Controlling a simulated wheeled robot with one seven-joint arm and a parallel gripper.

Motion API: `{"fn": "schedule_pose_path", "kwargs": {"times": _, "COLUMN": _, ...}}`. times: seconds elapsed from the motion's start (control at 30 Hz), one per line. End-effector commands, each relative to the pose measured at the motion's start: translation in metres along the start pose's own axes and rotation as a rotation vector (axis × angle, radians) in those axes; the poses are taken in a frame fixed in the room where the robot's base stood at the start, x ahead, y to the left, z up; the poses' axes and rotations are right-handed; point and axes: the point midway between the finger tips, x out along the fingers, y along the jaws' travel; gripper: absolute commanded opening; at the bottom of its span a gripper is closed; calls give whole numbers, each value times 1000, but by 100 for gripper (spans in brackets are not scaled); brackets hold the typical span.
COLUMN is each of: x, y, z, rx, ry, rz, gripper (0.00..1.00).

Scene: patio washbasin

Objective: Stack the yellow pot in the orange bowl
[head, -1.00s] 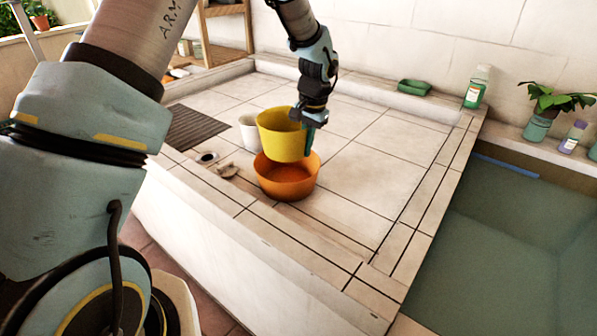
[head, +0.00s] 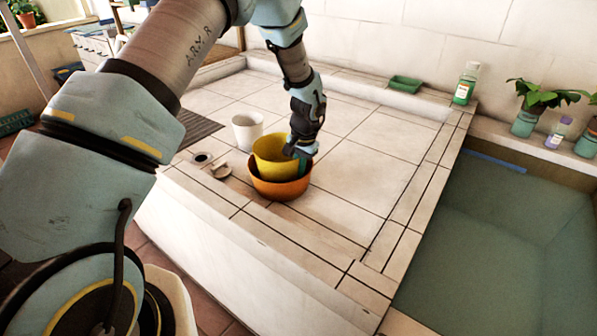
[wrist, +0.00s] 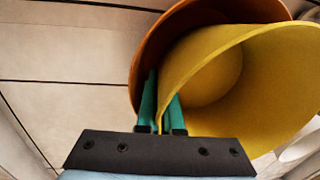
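The yellow pot (head: 270,158) sits upright with its lower part inside the orange bowl (head: 282,190) on the tiled counter. My gripper (head: 301,155) is at the pot's right rim. In the wrist view the two green fingers (wrist: 161,108) straddle the wall of the yellow pot (wrist: 210,75), one on each side, and look closed on it. The orange bowl (wrist: 150,55) shows behind the pot there. Whether the pot's base touches the bowl's floor is hidden.
A white pot (head: 246,130) stands just behind and left of the bowl. A drain hole (head: 201,158) and a small beige object (head: 221,171) lie to the left. The counter right of the bowl is clear up to the water basin (head: 500,220).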

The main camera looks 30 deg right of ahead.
Motion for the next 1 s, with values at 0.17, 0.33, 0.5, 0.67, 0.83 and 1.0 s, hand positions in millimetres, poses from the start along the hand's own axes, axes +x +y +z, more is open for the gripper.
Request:
{"fn": "schedule_pose_path", "kwargs": {"times": 0.17, "x": 7, "y": 1, "z": 0, "rx": 0, "ry": 0, "rz": 0, "gripper": 0}}
{"fn": "schedule_pose_path", "kwargs": {"times": 0.33, "x": 11, "y": 2, "z": 0, "rx": 1, "ry": 0, "rz": 0, "gripper": 0}}
{"fn": "schedule_pose_path", "kwargs": {"times": 0.5, "x": 10, "y": 2, "z": 0, "rx": 1, "ry": 0, "rz": 0, "gripper": 10}}
{"fn": "schedule_pose_path", "kwargs": {"times": 0.67, "x": 10, "y": 1, "z": 0, "rx": 0, "ry": 0, "rz": 0, "gripper": 16}}
{"fn": "schedule_pose_path", "kwargs": {"times": 0.83, "x": 8, "y": 1, "z": 0, "rx": 0, "ry": 0, "rz": 0, "gripper": 16}}
{"fn": "schedule_pose_path", "kwargs": {"times": 1.0, "x": -8, "y": -1, "z": 0, "rx": -1, "ry": 1, "rz": 0, "gripper": 16}}
